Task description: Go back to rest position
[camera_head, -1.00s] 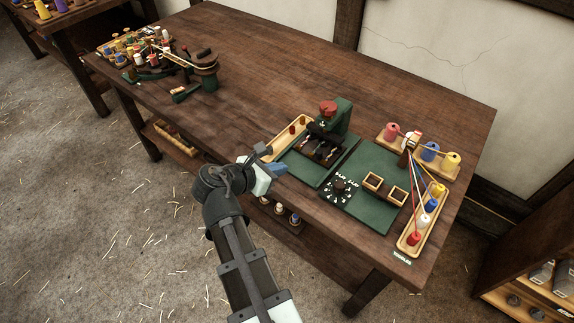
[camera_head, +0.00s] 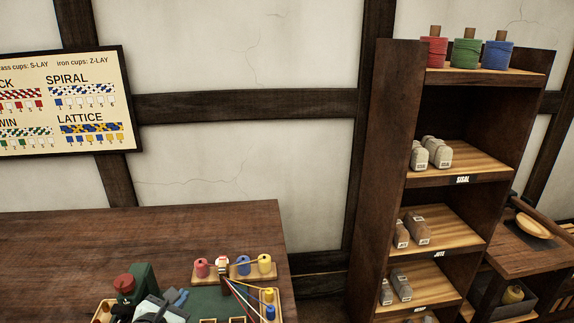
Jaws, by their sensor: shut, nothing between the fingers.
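My gripper (camera_head: 177,297) shows at the bottom edge of the head view, its blue-grey fingertips over the green work mat on the wooden table (camera_head: 150,235). It is shut and empty. It appears just right of the green device with a red knob (camera_head: 124,283). The rest of my arm is cut off below the frame, so its pose is hidden.
Right of my gripper, a wooden rack with red, blue and yellow spools (camera_head: 264,264) holds strung cords. A tall shelf (camera_head: 398,130) with red, green and blue spools (camera_head: 467,52) stands at right. A pattern chart (camera_head: 62,103) hangs at left. The table's left part is clear.

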